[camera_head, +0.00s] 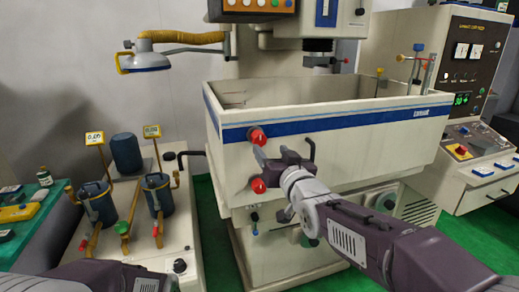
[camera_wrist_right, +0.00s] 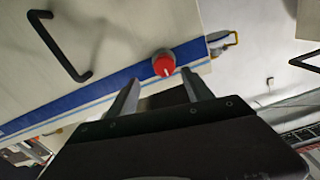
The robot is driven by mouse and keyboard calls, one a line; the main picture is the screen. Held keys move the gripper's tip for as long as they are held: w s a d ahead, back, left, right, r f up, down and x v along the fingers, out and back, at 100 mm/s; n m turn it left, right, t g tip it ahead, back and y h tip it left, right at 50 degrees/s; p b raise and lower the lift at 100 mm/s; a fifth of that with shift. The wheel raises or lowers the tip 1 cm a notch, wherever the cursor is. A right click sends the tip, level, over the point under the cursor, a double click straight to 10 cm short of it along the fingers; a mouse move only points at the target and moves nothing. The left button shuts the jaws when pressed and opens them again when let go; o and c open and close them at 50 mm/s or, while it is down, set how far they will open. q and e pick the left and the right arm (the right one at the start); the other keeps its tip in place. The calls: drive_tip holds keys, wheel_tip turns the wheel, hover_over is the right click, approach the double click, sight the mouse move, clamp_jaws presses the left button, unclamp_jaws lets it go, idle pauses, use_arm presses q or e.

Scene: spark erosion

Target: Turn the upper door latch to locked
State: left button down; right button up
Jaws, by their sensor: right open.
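The upper door latch is a red knob (camera_head: 257,136) on the left end of the tank's front wall, at the blue stripe. In the right wrist view the red knob (camera_wrist_right: 163,65) with a pale pointer mark shows ahead of the gap between my fingers. My right gripper (camera_head: 262,166) is open and empty, close to the tank front just below the upper knob. Its fingers also show in the right wrist view (camera_wrist_right: 160,92). A second red knob (camera_head: 258,185) sits lower on the same front, near the lower finger. My left gripper is not in view.
A black bar handle (camera_head: 309,150) stands out of the tank front (camera_head: 400,150) right of my gripper. A bench with blue canisters (camera_head: 158,195) is at the left. A control cabinet (camera_head: 470,80) stands at the right. Green floor shows between bench and machine.

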sight(260, 141)
drive_tip(key=w+a, duration=0.1)
drive_tip(key=w+p, duration=0.1)
drive_tip(key=w+a+p, duration=0.1)
drive_tip(key=shift+w+a+r, duration=0.25)
drive_tip(key=shift+a+r, duration=0.05)
drive_tip(key=shift+a, duration=0.05)
drive_tip(key=x, duration=0.1)
drive_tip(key=p+x, duration=0.1)
drive_tip(key=x, duration=0.1)
drive_tip(key=d+x, duration=0.1)
drive_tip(key=shift+w+a+f, duration=0.15)
drive_tip(key=shift+w+f, duration=0.05)
drive_tip(key=shift+w, duration=0.15)
drive_tip(key=shift+w+a, duration=0.25)
drive_tip(key=shift+s, duration=0.1)
clamp_jaws()
